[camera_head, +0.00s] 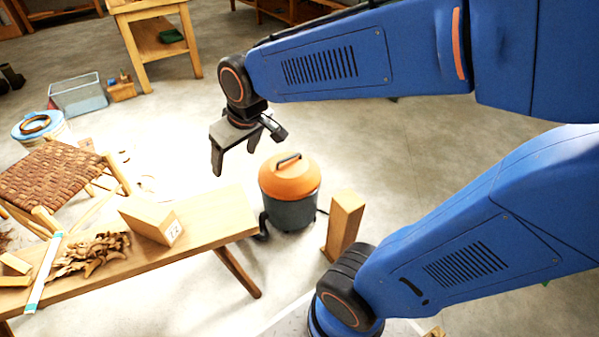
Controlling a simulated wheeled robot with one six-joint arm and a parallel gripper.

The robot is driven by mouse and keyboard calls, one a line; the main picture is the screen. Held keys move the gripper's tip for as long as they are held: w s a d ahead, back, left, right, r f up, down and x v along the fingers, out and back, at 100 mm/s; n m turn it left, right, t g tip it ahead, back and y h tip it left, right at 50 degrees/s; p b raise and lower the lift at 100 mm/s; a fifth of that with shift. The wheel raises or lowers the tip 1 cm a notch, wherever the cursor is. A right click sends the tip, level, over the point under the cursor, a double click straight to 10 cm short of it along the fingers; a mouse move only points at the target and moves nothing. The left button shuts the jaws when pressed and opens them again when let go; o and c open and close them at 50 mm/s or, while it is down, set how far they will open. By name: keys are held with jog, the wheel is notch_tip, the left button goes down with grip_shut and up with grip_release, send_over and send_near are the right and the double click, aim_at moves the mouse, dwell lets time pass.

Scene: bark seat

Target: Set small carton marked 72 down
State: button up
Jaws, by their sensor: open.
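The small carton (148,224) is a tan box with dark digits on its right end face, partly legible and ending in 2. It sits on the wooden bench (215,222), toward the bench's right part. My gripper (235,160) is open, with its fingers pointing down and nothing visible between them. It appears above and to the right of the carton in the picture, apart from it. The carton's underside is hidden.
Curled wood shavings (92,254) and a pale strip (43,272) lie left of the carton. An orange-topped vacuum (290,180) stands beyond the bench's right end, near a wooden post (344,222). A woven seat (50,176) stands behind. Open floor lies farther back.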

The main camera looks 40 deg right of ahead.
jog(key=s+d+m, duration=0.1)
jog(key=s+d, duration=0.3)
jog(key=s, duration=0.3)
jog(key=s+d+r+m+h, duration=0.1)
jog(key=s+d, duration=0.3)
jog(key=s, duration=0.2)
jog(key=shift+s+d+m, duration=0.15)
jog(key=shift+s+m, duration=0.15)
jog(key=shift+s, duration=0.1)
jog(key=shift+o, duration=0.4)
jog(key=shift+s+d, duration=0.15)
jog(key=shift+s, duration=0.2)
